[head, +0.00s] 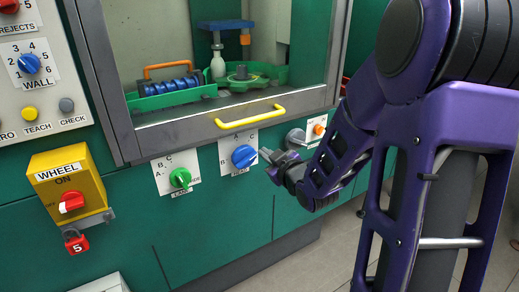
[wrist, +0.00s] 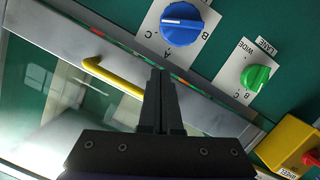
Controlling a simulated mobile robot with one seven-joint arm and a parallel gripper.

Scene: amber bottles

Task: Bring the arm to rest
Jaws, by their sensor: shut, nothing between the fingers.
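My purple arm comes in from the right in the head view. My gripper (head: 268,160) is in front of the green machine panel, just right of the blue knob (head: 243,156). In the wrist view my gripper (wrist: 161,75) has its two dark fingers together with nothing between them. The blue knob also shows there (wrist: 182,25), apart from the fingertips. A green knob (head: 180,178) sits to the left on its own white plate, and it shows in the wrist view (wrist: 255,77).
A yellow handle (head: 250,117) juts from the window frame above the knobs. A yellow WHEEL box (head: 68,190) with a red switch and a red padlock (head: 77,244) projects at left. A lever (head: 294,138) is close behind my gripper. Floor (head: 290,258) shows below.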

